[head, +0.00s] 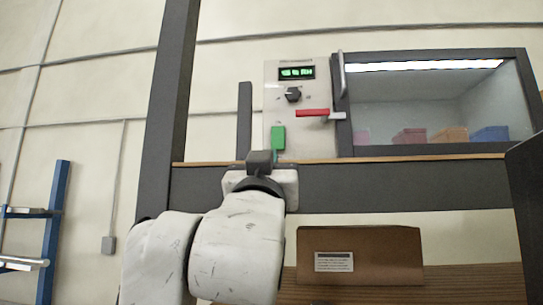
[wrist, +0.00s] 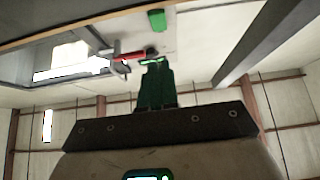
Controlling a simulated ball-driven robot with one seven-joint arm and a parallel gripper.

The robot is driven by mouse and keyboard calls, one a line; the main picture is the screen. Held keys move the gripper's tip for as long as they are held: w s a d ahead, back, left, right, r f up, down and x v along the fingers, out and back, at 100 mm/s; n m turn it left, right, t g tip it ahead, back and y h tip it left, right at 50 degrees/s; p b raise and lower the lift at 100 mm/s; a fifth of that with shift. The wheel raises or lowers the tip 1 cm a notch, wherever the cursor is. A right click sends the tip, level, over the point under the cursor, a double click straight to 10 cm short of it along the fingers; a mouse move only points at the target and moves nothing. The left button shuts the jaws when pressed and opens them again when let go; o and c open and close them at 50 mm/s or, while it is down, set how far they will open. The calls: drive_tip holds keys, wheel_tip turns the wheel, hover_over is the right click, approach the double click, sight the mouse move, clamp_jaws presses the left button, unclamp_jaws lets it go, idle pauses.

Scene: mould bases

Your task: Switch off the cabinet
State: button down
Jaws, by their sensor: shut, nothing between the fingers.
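The cabinet (head: 430,149) has a dark frame and a glass front, with its inside light lit. To its left is a pale control panel (head: 270,92) with a lit green display (head: 297,73), a black knob (head: 293,95) and a red lever (head: 311,113). A green block (head: 278,138) shows low on the panel. In the wrist view, the green block (wrist: 156,21) and red lever (wrist: 133,54) lie beyond my gripper (wrist: 155,66), whose dark green fingers are shut and empty. In the head view, my gripper (head: 261,158) is below the panel, its fingers mostly hidden. Contact cannot be told.
A vertical door handle (head: 342,75) stands beside the red lever. Several coloured boxes (head: 450,135) sit behind the glass. A dark post (head: 172,105) rises to the left. A brown box with a label (head: 378,250) stands below the cabinet. A blue rack (head: 55,215) is at far left.

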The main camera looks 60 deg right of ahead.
sight(279, 145)
drive_tip(key=p+x, duration=0.1)
drive_tip(key=x, duration=0.3)
drive_tip(key=d+f+p+x, duration=0.1)
drive_tip(key=p+x, duration=0.1)
drive_tip(key=x, duration=0.2)
drive_tip(key=f+p+x, duration=0.1)
drive_tip(key=x, duration=0.3)
drive_tip(key=shift+w+d+f, duration=0.15)
drive_tip(key=shift+w+d, duration=0.05)
drive_tip(key=shift+d, duration=0.1)
drive_tip(key=shift+f, duration=0.1)
